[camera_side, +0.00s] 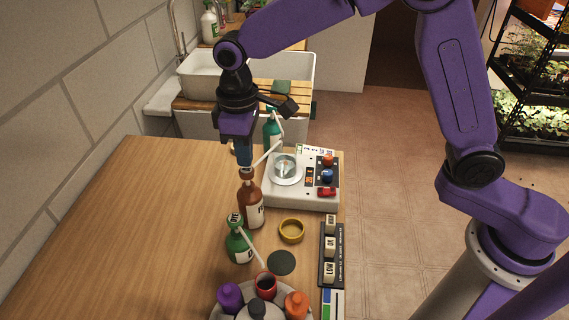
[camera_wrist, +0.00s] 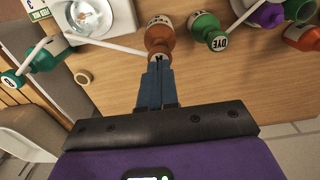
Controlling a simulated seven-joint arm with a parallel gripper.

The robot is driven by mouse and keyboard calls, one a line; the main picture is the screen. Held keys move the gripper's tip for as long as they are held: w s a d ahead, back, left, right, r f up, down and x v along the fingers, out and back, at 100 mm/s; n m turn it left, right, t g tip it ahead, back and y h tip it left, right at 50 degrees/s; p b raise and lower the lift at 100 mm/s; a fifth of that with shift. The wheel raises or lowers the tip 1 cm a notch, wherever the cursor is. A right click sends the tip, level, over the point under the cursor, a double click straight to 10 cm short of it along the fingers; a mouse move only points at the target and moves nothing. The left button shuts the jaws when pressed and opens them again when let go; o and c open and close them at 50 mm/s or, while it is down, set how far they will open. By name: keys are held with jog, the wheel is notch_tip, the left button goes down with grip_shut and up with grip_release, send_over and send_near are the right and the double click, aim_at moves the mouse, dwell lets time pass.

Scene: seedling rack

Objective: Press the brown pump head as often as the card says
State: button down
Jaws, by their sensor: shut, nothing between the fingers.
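A brown bottle (camera_side: 250,205) with a white label stands upright on the table. Its brown pump head (camera_side: 246,174) has a long pale spout pointing up and right in the side view. My gripper (camera_side: 245,164) points down with its blue fingers shut, directly over the pump head. In the wrist view the fingertips (camera_wrist: 159,62) meet the edge of the pump head (camera_wrist: 160,54); I cannot tell whether they press on it. A small white card with green (camera_wrist: 38,12) shows at the wrist view's top left; its writing is unreadable to me.
A green pump bottle (camera_side: 239,242) stands in front, and a teal one (camera_side: 272,128) behind. A white device (camera_side: 325,202) with a round dish and coloured knobs is to the right. The table's left is clear.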

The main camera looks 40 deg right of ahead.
jog(key=shift+f, duration=0.1)
dwell(0.3)
jog(key=shift+f, duration=1.4)
jog(key=shift+r, duration=1.5)
jog(key=shift+f, duration=0.15)
jog(key=shift+f, duration=1.35)
jog(key=shift+r, duration=1.5)
